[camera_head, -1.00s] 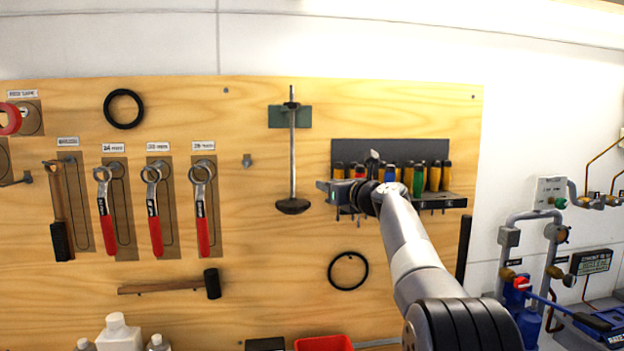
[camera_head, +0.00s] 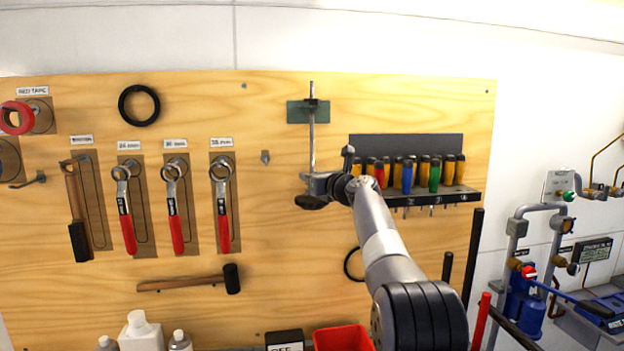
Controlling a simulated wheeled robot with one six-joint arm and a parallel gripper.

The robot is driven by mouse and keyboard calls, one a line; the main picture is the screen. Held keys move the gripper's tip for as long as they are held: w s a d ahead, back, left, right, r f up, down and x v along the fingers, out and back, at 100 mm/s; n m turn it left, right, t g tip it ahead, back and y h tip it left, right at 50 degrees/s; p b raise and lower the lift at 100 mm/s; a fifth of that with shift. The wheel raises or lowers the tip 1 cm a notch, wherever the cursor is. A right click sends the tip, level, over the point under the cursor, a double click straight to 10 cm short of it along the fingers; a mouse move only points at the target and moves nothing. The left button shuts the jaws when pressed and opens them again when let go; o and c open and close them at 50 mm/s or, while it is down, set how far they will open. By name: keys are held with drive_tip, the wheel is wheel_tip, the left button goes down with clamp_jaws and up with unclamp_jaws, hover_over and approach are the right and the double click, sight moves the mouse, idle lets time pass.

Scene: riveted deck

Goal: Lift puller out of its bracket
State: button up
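The puller (camera_head: 312,140) is a thin upright metal rod with a dark round foot (camera_head: 311,202) at its lower end. It hangs against the pegboard, its top in a dark green bracket (camera_head: 299,112). My gripper (camera_head: 310,181) is at the lower part of the rod, just above the foot, and overlaps it in the picture. The gripper hides part of the rod and the foot. Whether the fingers are open or closed around the rod is too small to tell.
A rack of screwdrivers (camera_head: 470,193) is close on the right. Wrenches (camera_head: 222,200) and a mallet (camera_head: 232,279) hang on the left. A black ring (camera_head: 349,264) hangs below, partly behind my arm. A red bin (camera_head: 343,338) stands at the bottom.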

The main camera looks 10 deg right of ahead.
clamp_jaws()
drive_tip(key=shift+r, duration=0.1)
idle(0.3)
